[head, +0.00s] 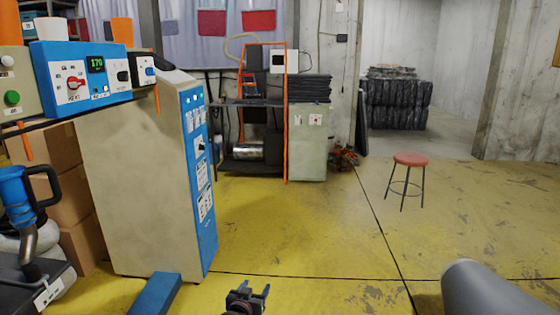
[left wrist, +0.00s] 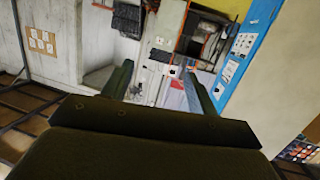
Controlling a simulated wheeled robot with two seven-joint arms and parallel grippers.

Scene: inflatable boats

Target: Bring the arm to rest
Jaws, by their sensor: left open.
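My left gripper (head: 247,297) shows at the bottom middle of the head view, above the yellow floor. Its two fingers stand apart with nothing between them. In the left wrist view the two fingers of the left gripper (left wrist: 163,88) are also spread, with the room seen between them. A grey rounded part, likely of my own arm, shows at the bottom right of the head view. My right gripper is not seen.
A tall cabinet with a blue panel (head: 200,170) stands left of my left gripper. A control box (head: 85,75) is at the upper left. A red stool (head: 410,160) stands at the right. Black bales (head: 397,104) lie at the back. The middle floor (head: 310,225) is clear.

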